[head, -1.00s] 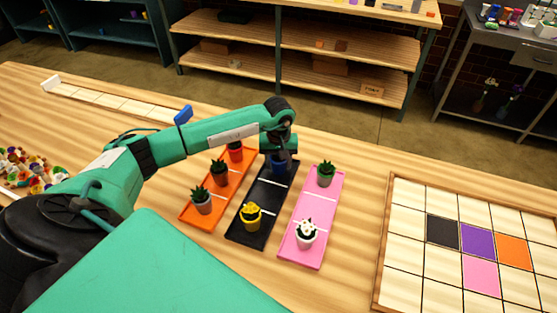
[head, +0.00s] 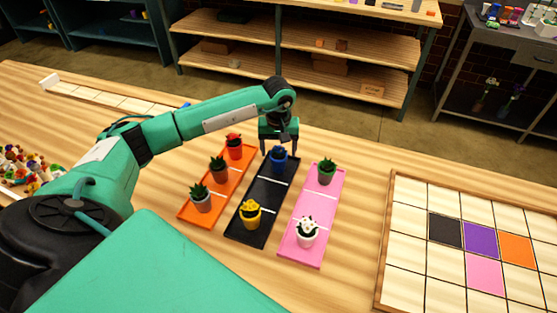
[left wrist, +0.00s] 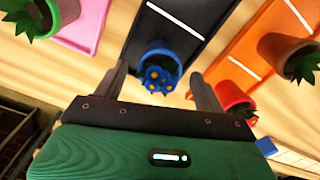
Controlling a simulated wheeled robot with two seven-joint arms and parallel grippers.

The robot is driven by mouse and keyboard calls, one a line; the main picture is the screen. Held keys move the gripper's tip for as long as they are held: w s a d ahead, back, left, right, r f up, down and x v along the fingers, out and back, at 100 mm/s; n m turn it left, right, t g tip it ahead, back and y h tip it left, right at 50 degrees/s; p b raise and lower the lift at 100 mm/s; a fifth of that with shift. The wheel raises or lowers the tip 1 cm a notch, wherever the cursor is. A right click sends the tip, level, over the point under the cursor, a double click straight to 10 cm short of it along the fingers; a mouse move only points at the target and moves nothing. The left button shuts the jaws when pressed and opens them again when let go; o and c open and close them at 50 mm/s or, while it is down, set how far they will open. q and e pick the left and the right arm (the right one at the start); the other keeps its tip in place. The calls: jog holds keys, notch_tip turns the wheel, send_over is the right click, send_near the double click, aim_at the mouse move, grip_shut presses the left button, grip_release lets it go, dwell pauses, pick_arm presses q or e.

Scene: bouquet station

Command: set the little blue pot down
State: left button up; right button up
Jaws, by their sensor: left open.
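The little blue pot (head: 278,161) stands upright on the far section of the black tray (head: 263,190), with a blue flower in it. It also shows in the left wrist view (left wrist: 159,62), between and beyond the two fingers. My left gripper (head: 279,150) is open and empty, just above the blue pot and apart from it. Its spread fingers also show in the left wrist view (left wrist: 160,85). A yellow pot (head: 250,214) stands on the near section of the black tray. My right gripper is not in view.
An orange tray (head: 222,190) with several potted plants lies to the left. A pink tray (head: 316,215) with a green plant and a white pot lies to the right. A tiled board (head: 411,258) is at the far right. Bare table lies between it and the pink tray.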

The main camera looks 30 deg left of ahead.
pick_arm(q)
notch_tip(320, 180, up, 6)
jog(key=shift+r+b, duration=0.1)
jog(key=shift+b, duration=0.65)
jog(key=shift+r, duration=0.6)
jog(key=shift+s, duration=0.1)
